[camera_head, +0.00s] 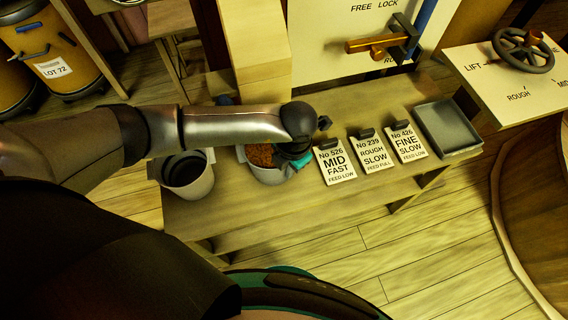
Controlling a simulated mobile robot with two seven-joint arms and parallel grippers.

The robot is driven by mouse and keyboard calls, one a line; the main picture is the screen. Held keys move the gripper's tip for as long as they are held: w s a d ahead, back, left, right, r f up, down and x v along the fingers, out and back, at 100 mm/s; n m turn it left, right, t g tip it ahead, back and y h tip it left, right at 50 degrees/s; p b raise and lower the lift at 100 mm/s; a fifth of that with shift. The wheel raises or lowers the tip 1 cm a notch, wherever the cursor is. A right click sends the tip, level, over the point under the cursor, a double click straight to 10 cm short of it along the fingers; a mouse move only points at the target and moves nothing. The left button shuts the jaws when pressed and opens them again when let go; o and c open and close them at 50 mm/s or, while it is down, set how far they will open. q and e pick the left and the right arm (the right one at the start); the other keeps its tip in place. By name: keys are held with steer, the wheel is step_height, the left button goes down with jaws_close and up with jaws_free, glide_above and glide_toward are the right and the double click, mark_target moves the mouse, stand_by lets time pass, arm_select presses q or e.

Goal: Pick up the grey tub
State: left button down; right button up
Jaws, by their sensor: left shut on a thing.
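A pale grey tub (266,176) filled with orange-brown grain (261,155) is on the wooden bench, near its left end. My left arm comes in from the left above it and hides its back rim. My left gripper (293,160), with teal fingers, is at the tub's right rim and shut on it. The fingertips are partly hidden, and I cannot tell whether the tub is clear of the bench. My right gripper is out of view.
A second pale tub (194,186), dark inside, stands at the bench's left end. Three printed cards (372,153) and a shallow grey tray (455,144) lie to the right. Behind are a lever (370,45) and a handwheel (524,49). The floor in front is clear.

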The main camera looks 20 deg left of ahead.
arm_select(q)
steer(key=shift+d+r, duration=0.1)
steer(key=shift+r, duration=0.65)
steer(key=s+d+r+p, duration=0.2)
steer(key=s+d, duration=0.8)
steer(key=s, duration=0.5)
steer(key=c, duration=1.5)
jaws_free()
jaws_close()
steer(key=shift+w, duration=0.15)
